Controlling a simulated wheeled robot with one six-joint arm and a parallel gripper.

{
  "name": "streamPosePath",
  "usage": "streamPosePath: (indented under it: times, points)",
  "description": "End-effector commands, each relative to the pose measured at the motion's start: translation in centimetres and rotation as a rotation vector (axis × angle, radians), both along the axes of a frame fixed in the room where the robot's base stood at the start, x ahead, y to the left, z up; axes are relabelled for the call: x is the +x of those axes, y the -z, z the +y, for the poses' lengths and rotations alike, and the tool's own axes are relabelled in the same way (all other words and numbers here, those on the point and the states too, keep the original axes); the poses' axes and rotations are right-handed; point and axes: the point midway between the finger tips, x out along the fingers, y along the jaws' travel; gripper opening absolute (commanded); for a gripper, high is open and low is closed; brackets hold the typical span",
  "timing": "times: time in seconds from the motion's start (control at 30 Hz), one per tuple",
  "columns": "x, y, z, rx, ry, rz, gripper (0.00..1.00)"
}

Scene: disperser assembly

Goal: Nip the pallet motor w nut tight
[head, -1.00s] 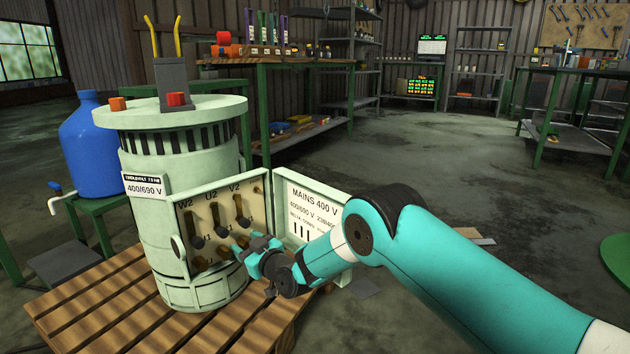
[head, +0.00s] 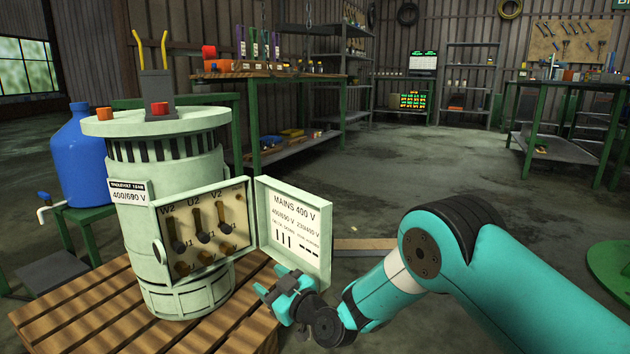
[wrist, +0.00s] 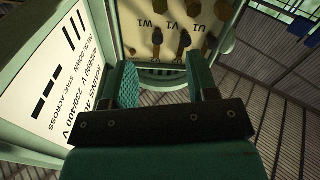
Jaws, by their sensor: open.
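The pale green motor (head: 165,215) stands upright on a wooden pallet (head: 90,310), its terminal box (head: 205,225) open. Inside are dark links and brass studs under the labels W2, U2, V2, with a lower row of brass terminals. The lower right W terminal (head: 229,247) shows uncovered; in the wrist view the terminal by the W1 label (wrist: 157,37) shows upside down. Nut tightness cannot be seen. My gripper (head: 272,282) is open and empty, below and right of the box, apart from it. Its fingers (wrist: 165,80) stand apart in the wrist view.
The box's open door (head: 293,230), marked MAINS 400 V, stands just behind and above my gripper; it fills the left of the wrist view. A blue jug (head: 78,155) stands left of the motor. A workbench (head: 270,75) is behind.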

Motion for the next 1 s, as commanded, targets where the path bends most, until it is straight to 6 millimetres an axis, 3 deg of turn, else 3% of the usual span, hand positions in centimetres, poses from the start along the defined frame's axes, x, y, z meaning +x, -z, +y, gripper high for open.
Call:
streamPosePath:
  times: [0.33,1.0]
  points:
    - [-0.7,-5.3,0.3,-0.025,-0.045,0.053,0.53]
    - [-2.5,-19.2,-2.2,-0.110,-0.112,0.235,0.53]
